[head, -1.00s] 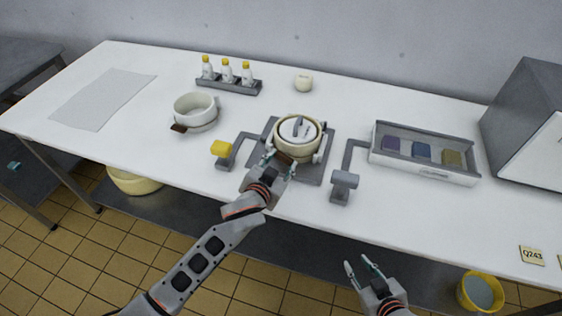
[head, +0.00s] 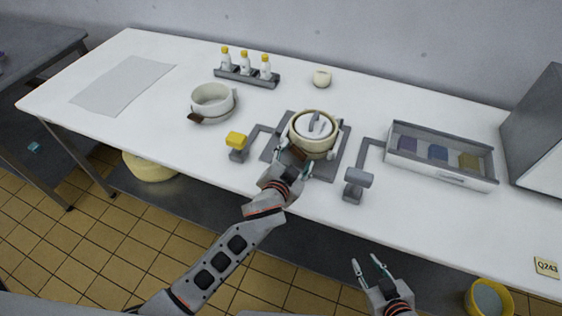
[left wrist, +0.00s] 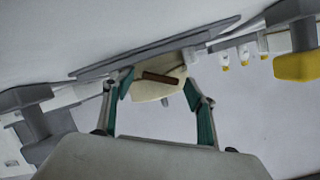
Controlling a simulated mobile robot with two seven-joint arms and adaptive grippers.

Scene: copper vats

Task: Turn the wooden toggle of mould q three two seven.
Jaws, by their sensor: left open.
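A round cream mould (head: 324,148) with a pale lid stands on a grey plate (head: 272,151) in the middle of the table. A brown wooden toggle (left wrist: 160,78) sits on its side in the left wrist view, lying nearly level. My left gripper (head: 294,160) is open in front of the mould; in the left wrist view its two fingers (left wrist: 158,86) stand either side of the toggle. I cannot tell whether they touch it. No number is readable on this mould. My right gripper (head: 366,263) is open and empty in front of the table.
Grey posts with a yellow block (head: 236,139) and a grey cylinder (head: 359,178) flank the plate. A second white mould (head: 212,100) with a brown toggle stands left. A bottle rack (head: 246,78), an open tray (head: 440,176) and a tag reading Q243 (head: 546,267) are on the table.

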